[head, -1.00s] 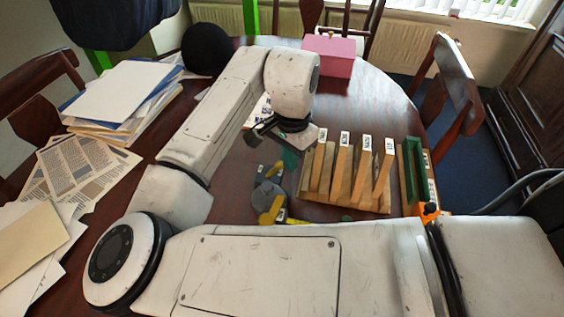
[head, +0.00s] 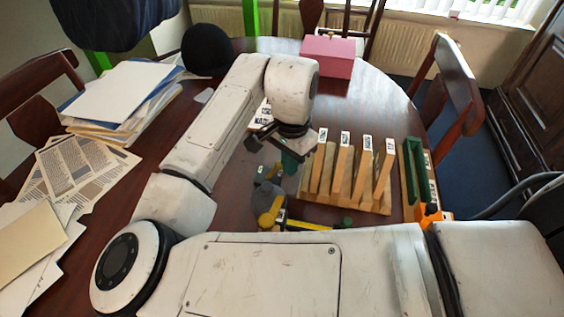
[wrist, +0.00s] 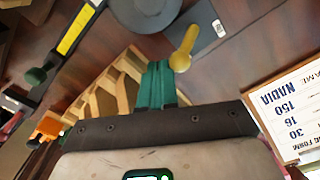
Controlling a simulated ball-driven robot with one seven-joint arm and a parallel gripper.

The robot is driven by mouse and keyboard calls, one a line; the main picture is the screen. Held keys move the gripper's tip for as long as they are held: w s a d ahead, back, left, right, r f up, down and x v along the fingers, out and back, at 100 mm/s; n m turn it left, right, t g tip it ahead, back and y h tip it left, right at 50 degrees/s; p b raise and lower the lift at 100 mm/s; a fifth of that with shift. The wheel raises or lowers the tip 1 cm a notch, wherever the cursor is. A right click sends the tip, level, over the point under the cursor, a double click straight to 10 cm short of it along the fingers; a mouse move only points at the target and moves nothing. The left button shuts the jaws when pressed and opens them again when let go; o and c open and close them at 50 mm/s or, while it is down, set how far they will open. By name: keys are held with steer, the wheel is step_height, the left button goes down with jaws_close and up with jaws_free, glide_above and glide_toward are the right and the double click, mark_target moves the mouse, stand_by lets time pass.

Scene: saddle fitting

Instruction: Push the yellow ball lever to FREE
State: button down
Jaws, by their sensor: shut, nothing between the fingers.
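The yellow ball lever (wrist: 181,60) stands in front of my fingertips in the wrist view. Its stem rises toward a dark grey plate (wrist: 207,45) with a small white label (wrist: 219,28), too small to read. My gripper (wrist: 158,68) has teal fingers, shut and empty, with the tips close beside the ball. I cannot tell whether they touch. In the head view my gripper (head: 289,168) hangs down just beyond a grey round part (head: 270,195), which also shows in the wrist view (wrist: 143,10). A larger yellow part (head: 270,212) shows there.
A wooden rack (head: 345,204) with several upright slats stands right of my gripper. A yellow-marked bar (head: 308,226) lies nearer. A green and orange fixture (head: 418,185) is farther right. A printed card (wrist: 288,110) lies close by. Papers (head: 120,95) cover the left; a pink box (head: 328,55) stands behind.

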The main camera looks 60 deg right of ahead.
steer(key=shift+w+a+f, duration=0.1)
steer(key=shift+w+a, duration=0.25)
steer(key=shift+w, duration=0.55)
steer(key=shift+w+a+f, duration=0.1)
steer(key=shift+w+a, duration=0.2)
steer(key=shift+w, duration=0.55)
steer(key=shift+s+d+r, duration=0.1)
steer(key=shift+s+r, duration=0.1)
steer(key=shift+s+d+p, duration=0.15)
steer(key=shift+s+p, duration=0.25)
steer(key=shift+r+p, duration=3.3)
steer(key=shift+r, duration=0.25)
